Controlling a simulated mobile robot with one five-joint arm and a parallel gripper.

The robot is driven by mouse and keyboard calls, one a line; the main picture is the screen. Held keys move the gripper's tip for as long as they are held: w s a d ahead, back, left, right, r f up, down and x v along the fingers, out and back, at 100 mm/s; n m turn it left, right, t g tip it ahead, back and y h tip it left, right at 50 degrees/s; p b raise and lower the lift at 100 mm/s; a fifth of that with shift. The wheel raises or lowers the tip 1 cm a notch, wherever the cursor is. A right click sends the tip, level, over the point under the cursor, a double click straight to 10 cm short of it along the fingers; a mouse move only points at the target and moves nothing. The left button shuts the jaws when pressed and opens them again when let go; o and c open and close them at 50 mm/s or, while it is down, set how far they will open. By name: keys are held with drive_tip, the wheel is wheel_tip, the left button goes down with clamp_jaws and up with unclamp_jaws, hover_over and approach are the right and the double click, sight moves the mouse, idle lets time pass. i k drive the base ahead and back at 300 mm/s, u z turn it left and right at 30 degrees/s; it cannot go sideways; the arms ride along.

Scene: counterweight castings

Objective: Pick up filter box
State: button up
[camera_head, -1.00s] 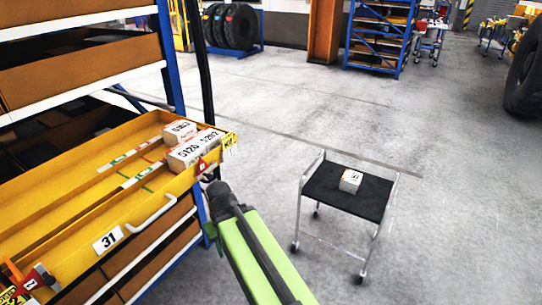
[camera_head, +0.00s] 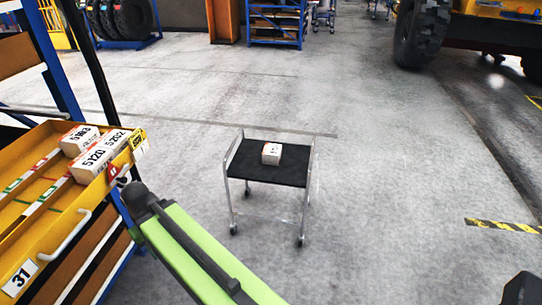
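White boxes with printed labels stand in the far end of the open yellow drawer at the left. One box (camera_head: 80,140) sits toward the back. In front of it are a box marked 5120 (camera_head: 93,162) and a box marked 5202 (camera_head: 116,139), side by side. Another small white box (camera_head: 271,153) rests on the black top of a small metal cart. Which one is the filter box cannot be told. My green arm rises from the bottom, its dark end near the drawer's corner. No gripper fingers show.
The yellow drawer (camera_head: 60,222), marked 31, juts out from a blue-posted rack. The cart (camera_head: 248,172) stands alone on grey floor with free room around it. Tyres (camera_head: 122,18), a blue shelf (camera_head: 275,25) and a large vehicle wheel (camera_head: 422,32) are farther back.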

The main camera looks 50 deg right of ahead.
sight(272, 154)
drive_tip(key=u, duration=0.6)
drive_tip(key=k, duration=0.1)
drive_tip(key=z, duration=3.55)
drive_tip(key=i, duration=2.5)
drive_tip(key=u, duration=0.5)
